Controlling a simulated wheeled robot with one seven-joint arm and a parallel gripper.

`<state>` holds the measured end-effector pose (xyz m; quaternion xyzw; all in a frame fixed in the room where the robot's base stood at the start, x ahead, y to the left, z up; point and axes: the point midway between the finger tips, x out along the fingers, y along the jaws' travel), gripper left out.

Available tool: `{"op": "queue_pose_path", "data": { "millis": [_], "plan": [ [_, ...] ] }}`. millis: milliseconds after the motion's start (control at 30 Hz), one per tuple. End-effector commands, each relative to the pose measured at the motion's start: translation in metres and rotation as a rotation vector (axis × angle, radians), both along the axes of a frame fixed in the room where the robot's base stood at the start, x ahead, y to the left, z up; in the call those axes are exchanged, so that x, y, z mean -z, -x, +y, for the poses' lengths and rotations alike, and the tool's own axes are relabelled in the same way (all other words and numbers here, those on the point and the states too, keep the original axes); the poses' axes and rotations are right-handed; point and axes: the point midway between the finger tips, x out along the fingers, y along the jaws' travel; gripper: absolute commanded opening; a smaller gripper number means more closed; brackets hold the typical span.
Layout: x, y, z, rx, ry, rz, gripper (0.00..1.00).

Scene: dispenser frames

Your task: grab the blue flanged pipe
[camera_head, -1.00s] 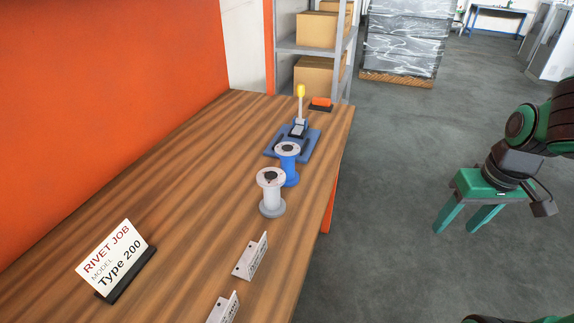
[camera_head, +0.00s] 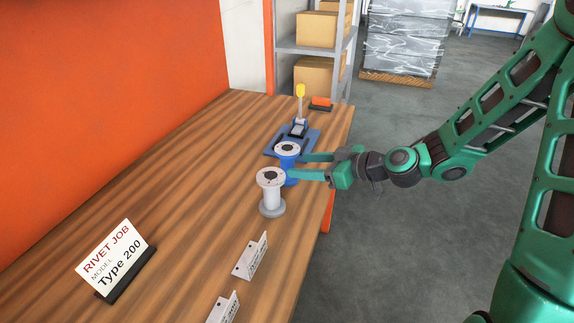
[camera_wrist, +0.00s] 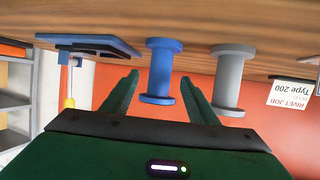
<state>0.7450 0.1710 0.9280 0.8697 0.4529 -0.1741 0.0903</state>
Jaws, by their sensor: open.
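The blue flanged pipe (camera_head: 289,160) stands upright on the wooden table, just behind a grey flanged pipe (camera_head: 270,194) in the head view. My gripper (camera_head: 294,166) is open, reaching in from the right, with one green finger on the far side of the blue pipe and one on the near side. In the wrist view, which looks upside down, the blue pipe (camera_wrist: 161,70) shows between the tips of my gripper (camera_wrist: 161,82). The grey pipe (camera_wrist: 229,78) stands just outside the right finger there. I cannot tell whether either finger touches the blue pipe.
A blue clamp fixture (camera_head: 309,143) with a yellow-tipped lever stands behind the blue pipe. A sign reading RIVET JOB (camera_head: 113,257) and small white label plates (camera_head: 251,257) stand on the table (camera_head: 190,190). An orange wall (camera_head: 110,110) borders the left; shelving (camera_head: 286,46) stands behind.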

Motion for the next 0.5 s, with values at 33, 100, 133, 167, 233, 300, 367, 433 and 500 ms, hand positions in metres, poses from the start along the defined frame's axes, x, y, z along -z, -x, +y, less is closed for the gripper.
{"op": "queue_pose_path", "data": {
  "millis": [33,100,133,167,233,300,367,433,500],
  "plan": [
    [0.002,-0.003,0.006,-0.003,-0.004,-0.001,0.54],
    [0.006,-0.008,0.015,-0.005,-0.005,-0.003,0.54],
    [0.008,-0.011,0.018,-0.005,-0.005,-0.001,0.54],
    [0.009,-0.013,0.022,-0.005,-0.005,-0.001,0.54],
    [0.013,-0.018,0.029,-0.004,-0.004,-0.002,0.54],
    [0.017,-0.022,0.035,-0.004,-0.004,-0.001,0.54],
    [0.018,-0.025,0.038,-0.002,-0.003,-0.001,0.54],
    [0.02,-0.027,0.04,0.0,-0.002,-0.002,0.54],
    [0.021,-0.028,0.041,-0.001,-0.002,-0.002,0.54]
  ]
}}
